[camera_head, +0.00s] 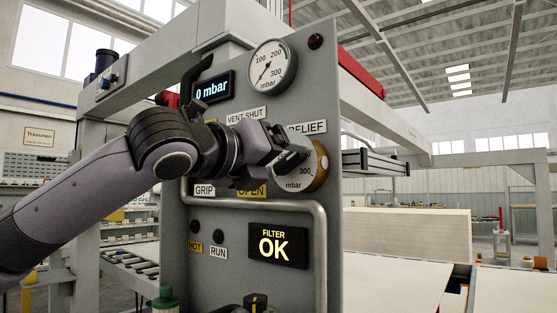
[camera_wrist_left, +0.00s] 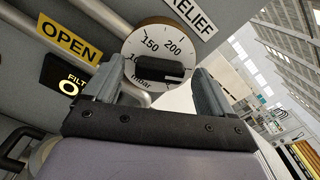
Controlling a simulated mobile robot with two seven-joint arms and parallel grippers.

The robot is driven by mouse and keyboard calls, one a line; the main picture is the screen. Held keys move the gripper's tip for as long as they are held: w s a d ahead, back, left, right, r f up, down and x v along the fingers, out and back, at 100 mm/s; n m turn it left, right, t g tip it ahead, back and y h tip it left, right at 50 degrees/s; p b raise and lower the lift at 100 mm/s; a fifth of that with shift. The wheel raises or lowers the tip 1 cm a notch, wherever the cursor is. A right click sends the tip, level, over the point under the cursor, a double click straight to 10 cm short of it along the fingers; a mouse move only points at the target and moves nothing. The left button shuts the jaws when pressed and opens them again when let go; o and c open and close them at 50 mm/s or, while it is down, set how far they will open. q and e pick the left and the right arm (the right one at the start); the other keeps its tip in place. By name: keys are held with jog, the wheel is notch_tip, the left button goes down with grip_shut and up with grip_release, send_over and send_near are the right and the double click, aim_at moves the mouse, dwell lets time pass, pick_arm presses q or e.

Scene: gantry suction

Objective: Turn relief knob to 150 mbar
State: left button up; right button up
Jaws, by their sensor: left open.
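The relief knob is a round dial with a white face and brass rim (camera_head: 320,167), under the RELIEF label (camera_head: 307,127). In the left wrist view its dial (camera_wrist_left: 158,38) shows 150, 200 and mbar, with a black grip bar (camera_wrist_left: 160,68) across its lower part. My left gripper (camera_head: 283,160) is in front of the dial and covers its left part in the head view. In the wrist view my open left gripper (camera_wrist_left: 155,82) has one finger on each side of the bar, apparently clear of it. The knob's exact setting is hard to read. My right gripper is not seen.
A pressure gauge (camera_head: 268,67) and a lit display reading 0 mbar (camera_head: 212,89) are above on the grey panel (camera_head: 225,285). A curved pipe (camera_head: 319,245) runs below the knob. The FILTER OK display (camera_head: 277,245) is lower. A stack of pale boards (camera_head: 405,235) stands at right.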

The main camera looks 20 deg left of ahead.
pick_arm(q)
jog(key=shift+c, duration=1)
jog(key=c, duration=0.9)
jog(key=shift+o, duration=0.2)
